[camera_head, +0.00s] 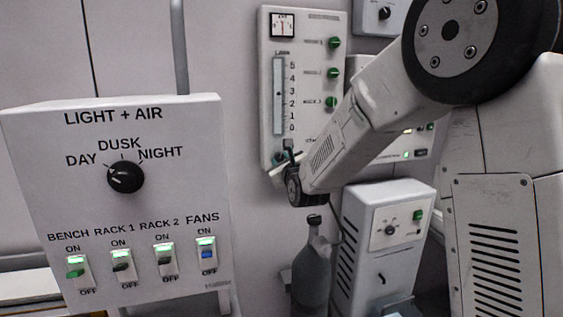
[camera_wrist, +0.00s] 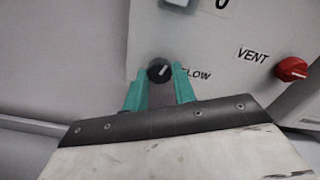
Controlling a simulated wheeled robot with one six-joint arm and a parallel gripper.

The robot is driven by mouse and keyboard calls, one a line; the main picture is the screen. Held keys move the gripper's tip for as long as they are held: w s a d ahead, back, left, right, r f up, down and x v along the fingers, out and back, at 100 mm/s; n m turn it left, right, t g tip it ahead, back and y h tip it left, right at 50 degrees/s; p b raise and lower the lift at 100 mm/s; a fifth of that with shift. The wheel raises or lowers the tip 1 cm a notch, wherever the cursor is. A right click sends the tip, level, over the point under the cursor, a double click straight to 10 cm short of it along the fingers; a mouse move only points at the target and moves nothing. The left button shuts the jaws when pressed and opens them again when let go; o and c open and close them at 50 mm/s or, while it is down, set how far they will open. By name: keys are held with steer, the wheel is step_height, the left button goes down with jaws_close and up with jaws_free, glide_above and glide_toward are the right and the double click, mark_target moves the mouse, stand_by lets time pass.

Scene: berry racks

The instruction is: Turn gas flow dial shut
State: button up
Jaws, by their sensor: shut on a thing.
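The gas flow dial (camera_wrist: 159,70) is a small black round knob with a white pointer line, next to a partly hidden label ending in "LOW" in the wrist view. My gripper (camera_wrist: 160,90) has green fingers, one on each side of the dial, and is shut on it. The pointer tilts up and to the right. In the head view my gripper (camera_head: 284,157) reaches the lower left corner of the white gas panel (camera_head: 312,80). The dial is hidden there by my gripper and wrist. The panel's tall flow tube (camera_head: 278,95) has a scale from 0 to 5.
A red VENT knob (camera_wrist: 291,69) sits right of the dial. A LIGHT + AIR box (camera_head: 60,190) with a black dial and several switches stands at the left front. A grey gas bottle (camera_head: 311,265) and a white unit (camera_head: 358,240) stand below my arm.

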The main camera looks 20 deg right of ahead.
steer(key=n, duration=1.2)
steer(key=shift+n, duration=0.3)
steer(key=n, duration=0.3)
steer(key=shift+n, duration=0.3)
steer(key=n, duration=1)
steer(key=shift+n, duration=2.2)
steer(key=o, duration=1)
steer(key=shift+a+r, duration=0.1)
